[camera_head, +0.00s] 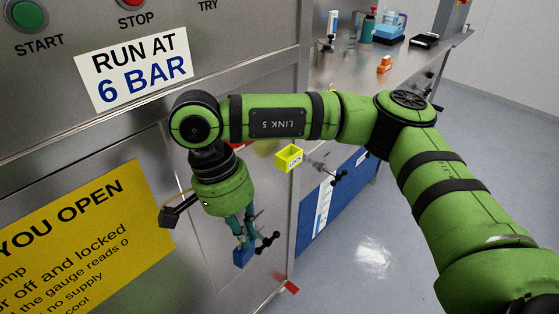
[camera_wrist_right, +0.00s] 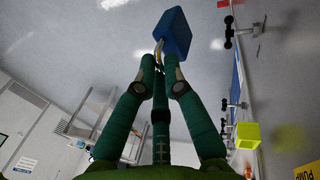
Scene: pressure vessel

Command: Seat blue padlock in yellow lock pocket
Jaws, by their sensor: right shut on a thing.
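The blue padlock (camera_head: 243,256) hangs below my right gripper (camera_head: 240,235) in the head view, in front of the steel cabinet. In the right wrist view the padlock (camera_wrist_right: 174,31) is at the top, beyond the fingertips (camera_wrist_right: 160,68). The right gripper is shut on its shackle. The yellow lock pocket (camera_head: 289,157) is a small open-topped box on the cabinet, up and to the right of the padlock in the head view. The pocket also shows in the right wrist view (camera_wrist_right: 247,136), apart from the padlock. My left gripper is not in view.
Black clamp handles (camera_head: 268,242) stick out from the cabinet near the padlock. A steel bench (camera_head: 400,60) at the back holds bottles, a blue box and an orange item (camera_head: 384,64). The grey floor (camera_head: 375,215) at right is open.

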